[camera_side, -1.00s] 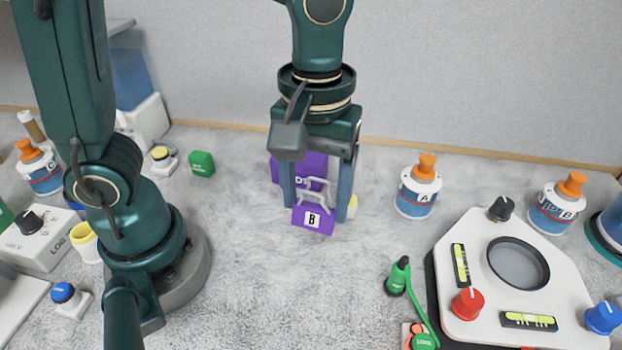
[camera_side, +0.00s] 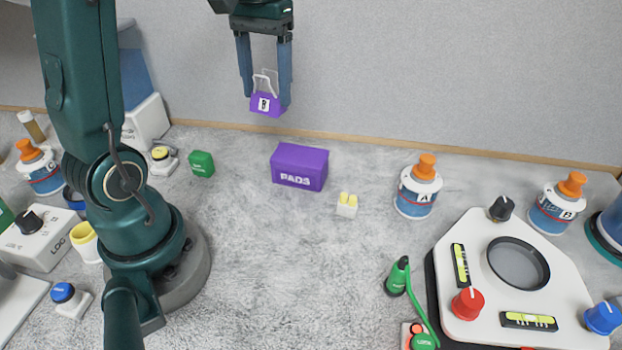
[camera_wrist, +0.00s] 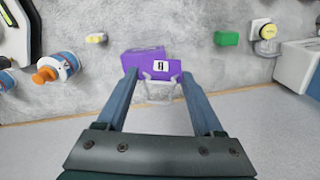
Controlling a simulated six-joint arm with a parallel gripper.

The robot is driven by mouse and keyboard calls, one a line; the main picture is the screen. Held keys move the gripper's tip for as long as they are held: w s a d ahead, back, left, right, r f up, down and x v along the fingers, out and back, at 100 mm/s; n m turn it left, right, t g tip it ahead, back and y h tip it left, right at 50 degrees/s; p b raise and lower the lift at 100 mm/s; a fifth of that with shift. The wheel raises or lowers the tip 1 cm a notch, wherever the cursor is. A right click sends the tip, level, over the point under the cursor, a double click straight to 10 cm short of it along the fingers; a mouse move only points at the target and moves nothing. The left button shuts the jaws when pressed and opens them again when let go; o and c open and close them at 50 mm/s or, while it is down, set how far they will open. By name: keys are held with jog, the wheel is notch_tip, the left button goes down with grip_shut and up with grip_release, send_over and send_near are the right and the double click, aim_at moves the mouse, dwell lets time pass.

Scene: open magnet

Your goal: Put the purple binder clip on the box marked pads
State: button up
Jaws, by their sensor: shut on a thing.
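The purple binder clip (camera_side: 267,104) has a white label and pale wire handles. My gripper (camera_side: 268,98) is shut on it and holds it in the air, well above the bench. In the wrist view the clip (camera_wrist: 161,75) sits between the two blue fingers of my gripper (camera_wrist: 160,86). The purple box marked PADS (camera_side: 300,167) stands on the bench below the clip and a little to the right in the side view. In the wrist view the box (camera_wrist: 140,57) is partly hidden behind the clip and a finger.
A small yellow-topped block (camera_side: 347,205) is right of the box, and a green block (camera_side: 201,164) is left of it. Bottle A (camera_side: 418,188) stands farther right. A white panel with knobs (camera_side: 470,250) fills the lower right. The middle bench is clear.

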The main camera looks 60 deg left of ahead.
jog(key=s+a+n, duration=0.3)
jog(key=a, duration=0.5)
send_over(300, 155)
notch_tip(300, 155, down, 6)
jog(key=shift+a+f, duration=0.1)
jog(key=shift+f, duration=2.1)
jog(key=o, duration=1.3)
jog(key=shift+f, duration=0.15)
jog(key=shift+o, duration=0.2)
